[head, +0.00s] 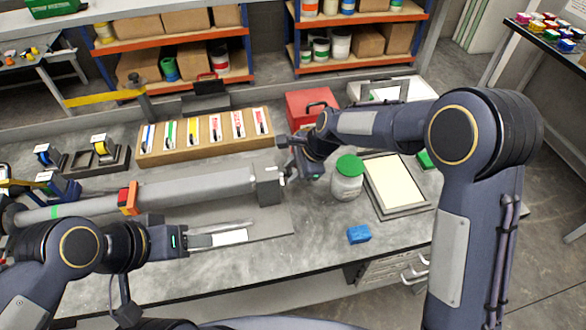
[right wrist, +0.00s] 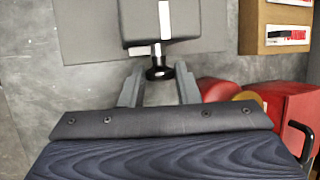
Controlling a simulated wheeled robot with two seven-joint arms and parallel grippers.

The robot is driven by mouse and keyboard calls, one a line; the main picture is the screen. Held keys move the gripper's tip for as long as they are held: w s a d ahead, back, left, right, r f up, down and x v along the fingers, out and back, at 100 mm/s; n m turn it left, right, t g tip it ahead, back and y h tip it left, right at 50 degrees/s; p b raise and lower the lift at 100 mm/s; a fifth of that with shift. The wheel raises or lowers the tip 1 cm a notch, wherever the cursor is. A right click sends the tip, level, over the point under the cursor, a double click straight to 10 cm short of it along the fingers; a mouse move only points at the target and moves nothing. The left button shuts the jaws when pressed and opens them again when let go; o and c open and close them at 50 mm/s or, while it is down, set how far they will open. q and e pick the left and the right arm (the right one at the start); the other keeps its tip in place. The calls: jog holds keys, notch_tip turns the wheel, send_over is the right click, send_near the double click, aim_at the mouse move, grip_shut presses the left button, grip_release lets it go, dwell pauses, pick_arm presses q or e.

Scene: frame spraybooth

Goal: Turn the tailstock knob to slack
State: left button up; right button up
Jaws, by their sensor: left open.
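The tailstock (head: 268,186) is a grey block at the right end of the long grey fixture on the bench. In the right wrist view the tailstock block (right wrist: 190,18) is at the top, with white marks on it. Its black knob (right wrist: 159,72) faces my right gripper (right wrist: 160,76). The fingers of that gripper stand apart, one on each side of the knob, with a visible gap on both sides. In the head view my right gripper (head: 287,160) is at the tailstock's end and partly hides the knob. My left gripper (head: 250,230) is open and empty, low in front of the fixture.
A red toolbox (head: 310,108) and a wooden marker board (head: 205,136) stand behind. The bench's front middle is mostly clear.

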jog(key=shift+f+b, duration=0.1)
jog(key=shift+b, duration=0.25)
jog(key=shift+c, duration=0.4)
pick_arm(q)
notch_tip(320, 180, down, 16)
jog(key=b, duration=1.5)
jog(key=shift+f+b, duration=0.55)
jog(key=shift+b, duration=0.15)
pick_arm(e)
jog(key=t+y, duration=0.1)
jog(key=t, duration=0.1)
jog(key=n+t, duration=0.1)
jog(key=t, duration=0.1)
jog(key=s+t+y, duration=0.1)
jog(key=t, duration=0.1)
jog(key=shift+d+f+n+y, duration=0.15)
jog(key=shift+f+n+y, duration=0.1)
jog(key=shift+n+y, duration=0.05)
jog(key=o, duration=1)
jog(key=shift+c, duration=0.2)
jog(key=shift+r, duration=0.1)
pick_arm(q)
jog(key=shift+r+p, duration=0.75)
pick_arm(e)
jog(key=v, duration=0.7)
jog(key=shift+s+d+r, duration=0.15)
jog(key=shift+s+d, duration=0.05)
jog(key=shift+s, duration=0.05)
